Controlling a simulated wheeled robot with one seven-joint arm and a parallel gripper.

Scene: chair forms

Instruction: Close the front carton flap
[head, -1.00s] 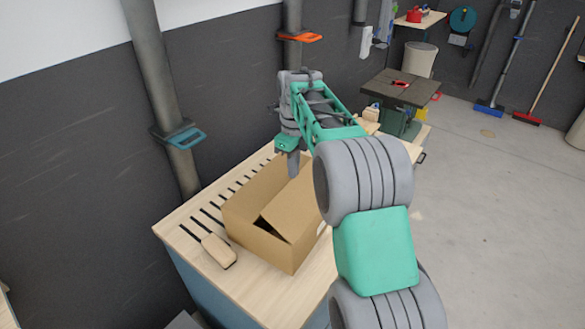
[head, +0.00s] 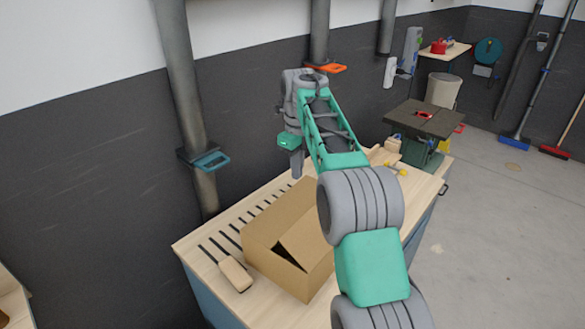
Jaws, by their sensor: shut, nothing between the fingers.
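A brown cardboard carton (head: 276,264) stands on the wooden workbench top. One of its flaps (head: 308,244) slants over the opening, with a dark gap beneath its lower left edge. My arm hides the carton's right part. My gripper (head: 296,172) is above the carton's far side, pointing down, shut and empty. It appears apart from the flap.
A wooden block or brush (head: 235,274) lies on the bench (head: 192,248) left of the carton, beside dark slots. A grey pipe (head: 187,110) with a teal clamp rises behind. A machine table (head: 424,118) stands at the back right.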

